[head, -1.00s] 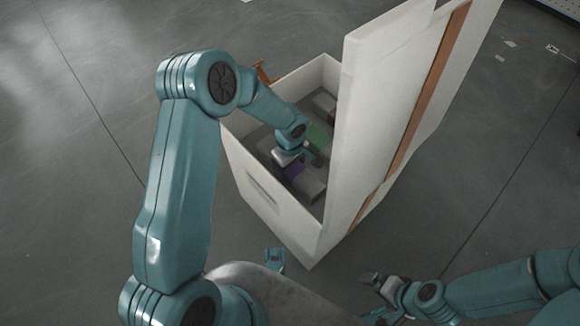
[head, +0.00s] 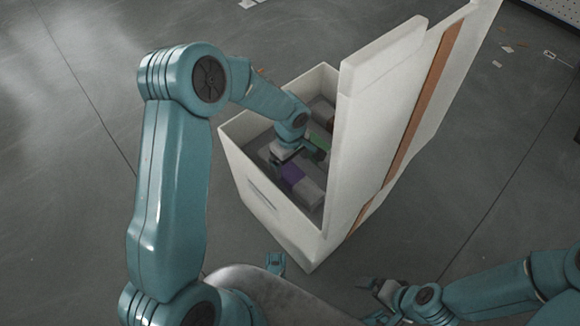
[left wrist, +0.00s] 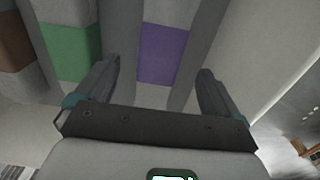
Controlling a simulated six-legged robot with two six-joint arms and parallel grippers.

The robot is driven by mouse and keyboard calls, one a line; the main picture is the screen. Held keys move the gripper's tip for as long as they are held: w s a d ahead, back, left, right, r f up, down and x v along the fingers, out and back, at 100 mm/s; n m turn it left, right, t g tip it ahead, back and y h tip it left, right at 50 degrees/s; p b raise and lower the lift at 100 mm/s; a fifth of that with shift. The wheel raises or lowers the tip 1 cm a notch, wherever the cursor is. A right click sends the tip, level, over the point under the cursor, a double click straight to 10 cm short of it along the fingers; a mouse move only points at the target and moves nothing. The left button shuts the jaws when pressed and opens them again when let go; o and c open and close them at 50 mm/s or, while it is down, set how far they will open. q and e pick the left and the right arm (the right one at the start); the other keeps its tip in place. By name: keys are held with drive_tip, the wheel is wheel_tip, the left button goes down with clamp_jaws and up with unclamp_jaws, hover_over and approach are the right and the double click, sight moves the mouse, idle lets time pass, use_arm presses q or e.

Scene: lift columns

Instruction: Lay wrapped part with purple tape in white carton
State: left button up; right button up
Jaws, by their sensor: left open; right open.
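The wrapped part with purple tape (head: 291,174) lies inside the open white carton (head: 262,201), a pale block with a purple band around its middle. It also shows in the left wrist view (left wrist: 162,55), lying between grey strips. My left gripper (head: 284,151) is inside the carton above and beside this part. In the left wrist view its two fingers (left wrist: 153,86) are spread apart, one on each side of the purple band, with nothing held. My right gripper (head: 369,284) is open and empty, outside the carton at the lower right.
A part with green tape (head: 320,139) lies beside the purple one in the carton; in the left wrist view, a brown-taped part (left wrist: 15,42) lies beyond it. The carton's tall white flap (head: 378,110) stands up on the right. Open grey floor (head: 80,220) surrounds the carton.

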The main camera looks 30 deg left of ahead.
sight(290, 171)
use_arm(q)
wheel_tip(290, 171, up, 5)
drive_tip(key=shift+r+p, duration=0.1)
drive_tip(key=shift+p, duration=0.45)
